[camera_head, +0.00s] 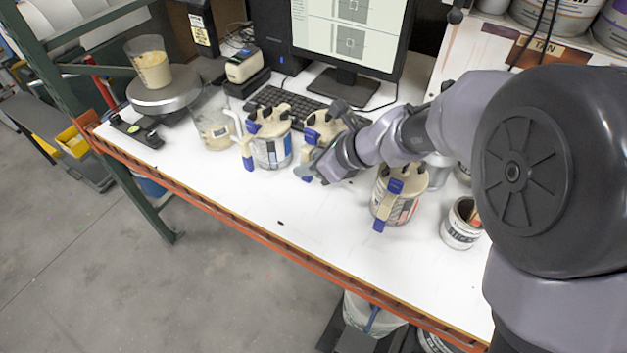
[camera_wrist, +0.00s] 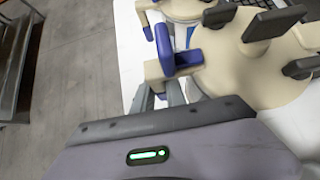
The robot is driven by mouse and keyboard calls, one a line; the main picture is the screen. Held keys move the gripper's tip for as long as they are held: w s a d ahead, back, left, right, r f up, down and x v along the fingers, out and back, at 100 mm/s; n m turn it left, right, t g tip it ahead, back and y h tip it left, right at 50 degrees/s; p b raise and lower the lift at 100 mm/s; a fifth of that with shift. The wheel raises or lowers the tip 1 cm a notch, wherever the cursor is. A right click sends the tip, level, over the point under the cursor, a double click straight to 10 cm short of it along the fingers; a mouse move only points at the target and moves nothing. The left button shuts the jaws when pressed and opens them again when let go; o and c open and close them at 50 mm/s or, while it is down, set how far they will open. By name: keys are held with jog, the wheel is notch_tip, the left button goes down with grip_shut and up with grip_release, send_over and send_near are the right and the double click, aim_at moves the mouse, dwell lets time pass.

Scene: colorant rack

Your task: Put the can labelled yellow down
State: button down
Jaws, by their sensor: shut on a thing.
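A can with a cream lid and blue parts (camera_head: 322,127) stands upright on the white table, partly hidden behind my gripper (camera_head: 318,172). My gripper is shut on this can at its front, near the blue lever. In the wrist view the cream lid (camera_wrist: 235,65) fills the right side, and my gripper's fingers (camera_wrist: 168,93) meet the can beside its cream and blue handle. The can's label is hidden, so I cannot read a colour name. I cannot tell whether its base touches the table.
A similar can (camera_head: 271,140) stands close on the left, and another (camera_head: 400,195) on the right. A clear jug (camera_head: 214,128), a scale (camera_head: 165,90) with a beaker, a keyboard (camera_head: 287,103) and a small tin (camera_head: 461,225) are nearby. The table's front strip (camera_head: 290,215) is mostly clear.

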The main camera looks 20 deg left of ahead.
aim_at(312, 180)
notch_tip(312, 180, down, 5)
jog(key=shift+f+b, duration=0.1)
jog(key=shift+b, duration=1)
jog(key=c, duration=1.4)
grip_release()
jog(key=shift+o, duration=0.2)
